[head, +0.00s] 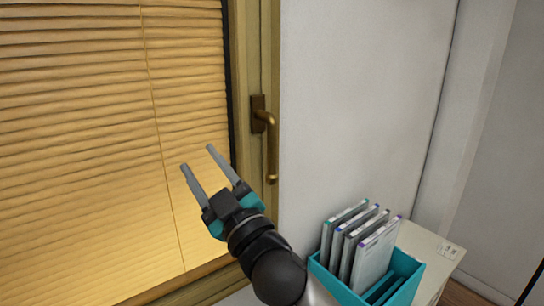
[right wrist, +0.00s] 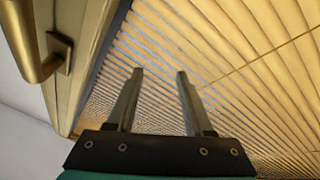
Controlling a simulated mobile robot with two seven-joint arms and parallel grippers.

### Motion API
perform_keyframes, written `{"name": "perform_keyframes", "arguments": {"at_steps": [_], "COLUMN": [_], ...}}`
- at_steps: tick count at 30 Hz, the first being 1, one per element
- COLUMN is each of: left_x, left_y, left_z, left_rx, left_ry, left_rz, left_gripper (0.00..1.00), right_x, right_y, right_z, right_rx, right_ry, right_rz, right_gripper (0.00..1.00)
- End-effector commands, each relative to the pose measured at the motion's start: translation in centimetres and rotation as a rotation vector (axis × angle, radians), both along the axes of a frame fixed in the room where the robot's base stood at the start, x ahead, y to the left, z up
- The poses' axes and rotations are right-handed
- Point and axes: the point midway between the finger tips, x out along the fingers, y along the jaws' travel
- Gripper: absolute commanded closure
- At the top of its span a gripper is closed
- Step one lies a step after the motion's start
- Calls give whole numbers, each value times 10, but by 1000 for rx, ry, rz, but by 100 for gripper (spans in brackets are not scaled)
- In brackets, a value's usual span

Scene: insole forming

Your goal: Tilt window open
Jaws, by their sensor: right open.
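The window (head: 105,130) has a wooden frame and lowered yellowish blinds. Its brass handle (head: 271,150) is on the right side of the frame and points straight down. My right gripper (head: 198,158) is open and empty in front of the blinds, left of the handle and apart from it. In the right wrist view the handle (right wrist: 40,60) shows at the upper left, outside the two fingers (right wrist: 158,75). The fingers point toward the blinds. My left gripper is not in view.
A teal file holder (head: 400,265) with several binders (head: 365,240) stands on a pale cabinet top (head: 440,250) at the lower right, near my right arm. A plain white wall (head: 360,90) is right of the window.

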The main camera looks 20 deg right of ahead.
Motion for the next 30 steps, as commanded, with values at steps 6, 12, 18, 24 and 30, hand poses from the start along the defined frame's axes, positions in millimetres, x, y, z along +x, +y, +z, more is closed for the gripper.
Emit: {"name": "perform_keyframes", "arguments": {"at_steps": [6,12,18,24,30], "left_x": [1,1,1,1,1], "left_y": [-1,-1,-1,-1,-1], "left_z": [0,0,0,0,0], "left_rx": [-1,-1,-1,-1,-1], "left_ry": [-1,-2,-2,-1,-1], "left_rz": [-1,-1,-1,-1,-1], "left_gripper": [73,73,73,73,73], "right_x": [-34,-80,-102,-88,-54], "right_y": [74,128,150,125,50], "right_z": [99,126,110,84,84], "right_rx": [-225,-530,-933,-1415,-1912], "right_ry": [-478,-817,-1028,-1057,-860], "right_rz": [256,505,736,916,1010], "right_gripper": [48,48,48,48,48]}}
